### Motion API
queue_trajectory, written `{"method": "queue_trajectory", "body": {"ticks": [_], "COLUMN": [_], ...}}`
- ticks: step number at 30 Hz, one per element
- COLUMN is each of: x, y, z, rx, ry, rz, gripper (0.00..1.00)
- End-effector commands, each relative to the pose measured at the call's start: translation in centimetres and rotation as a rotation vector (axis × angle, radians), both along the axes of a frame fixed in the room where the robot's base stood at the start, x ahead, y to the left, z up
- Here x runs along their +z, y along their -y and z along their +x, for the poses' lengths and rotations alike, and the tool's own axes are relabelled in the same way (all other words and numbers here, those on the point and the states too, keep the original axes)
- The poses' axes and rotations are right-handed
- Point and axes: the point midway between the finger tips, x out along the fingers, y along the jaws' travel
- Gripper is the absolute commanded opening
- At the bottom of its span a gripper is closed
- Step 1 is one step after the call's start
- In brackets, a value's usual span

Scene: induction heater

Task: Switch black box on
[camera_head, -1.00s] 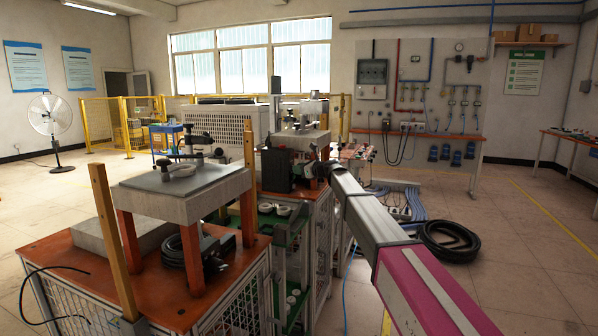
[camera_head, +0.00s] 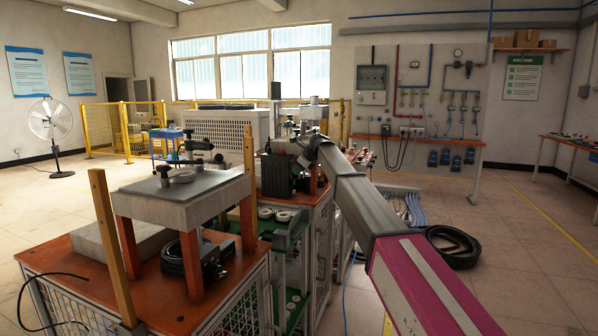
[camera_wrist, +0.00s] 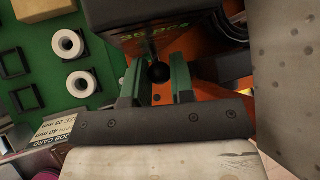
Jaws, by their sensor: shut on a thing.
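The black box (camera_head: 277,175) stands on the orange-topped cart in the middle of the head view. It also fills the top centre of the wrist view (camera_wrist: 165,28), with small green lettering on its face. My gripper (camera_wrist: 156,82) shows two fingers with green inner pads, close to the box. A round black knob (camera_wrist: 159,71) sits between the fingertips, and the gripper is shut on it. In the head view my wrist is bent over the box's upper right, and the fingertips cannot be made out there.
A grey block (camera_wrist: 290,85) rises close on the right in the wrist view. A green shelf (camera_wrist: 95,65) with white rings and black square frames lies at left. A stone-topped stand (camera_head: 185,200) with a clamp is on the nearer cart. Open floor lies right.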

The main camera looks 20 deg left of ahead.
Motion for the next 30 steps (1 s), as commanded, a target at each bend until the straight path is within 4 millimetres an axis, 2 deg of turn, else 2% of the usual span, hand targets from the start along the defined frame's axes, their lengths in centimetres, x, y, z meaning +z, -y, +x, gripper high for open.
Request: {"method": "queue_trajectory", "body": {"ticks": [17,18,20,21,30], "x": [0.13,0.13,0.13,0.13,0.31], "y": [-0.09,-0.09,-0.09,-0.10,0.07], "z": [0.04,0.05,0.05,0.04,-0.06], "rx": [0.000,0.000,0.000,0.000,0.000], "ry": [-0.002,-0.002,-0.002,-0.002,-0.002], "rz": [-0.037,-0.037,-0.037,-0.037,-0.036], "gripper": [0.00,0.26,0.46,0.48,0.48]}}
